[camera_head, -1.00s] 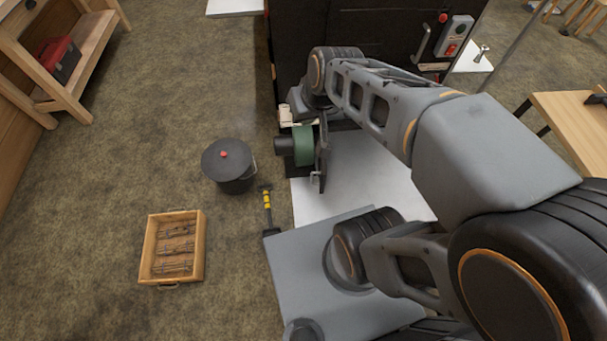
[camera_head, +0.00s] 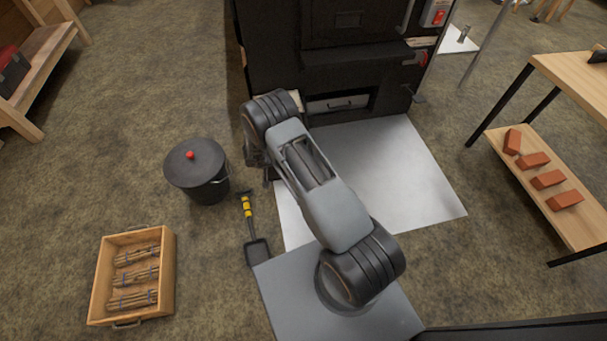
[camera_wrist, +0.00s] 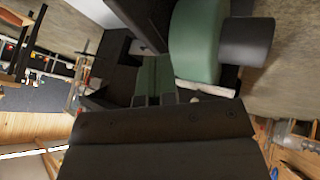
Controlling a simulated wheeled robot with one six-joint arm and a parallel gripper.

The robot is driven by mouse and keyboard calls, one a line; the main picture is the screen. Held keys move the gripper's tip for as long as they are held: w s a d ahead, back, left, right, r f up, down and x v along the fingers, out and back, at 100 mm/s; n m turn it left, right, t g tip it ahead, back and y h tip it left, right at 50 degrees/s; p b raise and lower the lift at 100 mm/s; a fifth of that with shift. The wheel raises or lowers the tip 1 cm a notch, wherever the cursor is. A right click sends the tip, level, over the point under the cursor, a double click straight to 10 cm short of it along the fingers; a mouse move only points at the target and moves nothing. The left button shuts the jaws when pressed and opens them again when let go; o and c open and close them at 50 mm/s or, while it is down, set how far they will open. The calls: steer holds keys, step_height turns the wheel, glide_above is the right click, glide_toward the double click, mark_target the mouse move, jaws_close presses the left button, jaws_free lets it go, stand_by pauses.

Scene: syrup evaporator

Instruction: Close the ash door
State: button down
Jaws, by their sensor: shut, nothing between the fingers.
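The black evaporator (camera_head: 325,65) stands at the top of the head view. Low in its front is an open ash opening with a grey, handled ash pan (camera_head: 338,104) inside. I cannot make out the ash door clearly; my arm covers the area left of the opening. In the wrist view a dark panel (camera_wrist: 140,22) beside a green blower (camera_wrist: 195,42) may be this door, standing open. My gripper (camera_wrist: 153,92) is shut and empty, near the panel and blower. Contact cannot be told. In the head view my arm hides the gripper.
A black lidded bucket (camera_head: 198,175), a small shovel (camera_head: 250,225) and a wooden crate of bundled sticks (camera_head: 135,275) are on the floor at left. A pale floor plate (camera_head: 400,175) before the evaporator is clear. A bench with bricks (camera_head: 548,180) stands at right.

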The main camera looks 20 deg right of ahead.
steer(key=d+f+b, duration=0.5)
steer(key=d+f, duration=0.5)
steer(key=shift+s+f+g+h+b, duration=0.3)
steer(key=shift+s+b, duration=0.05)
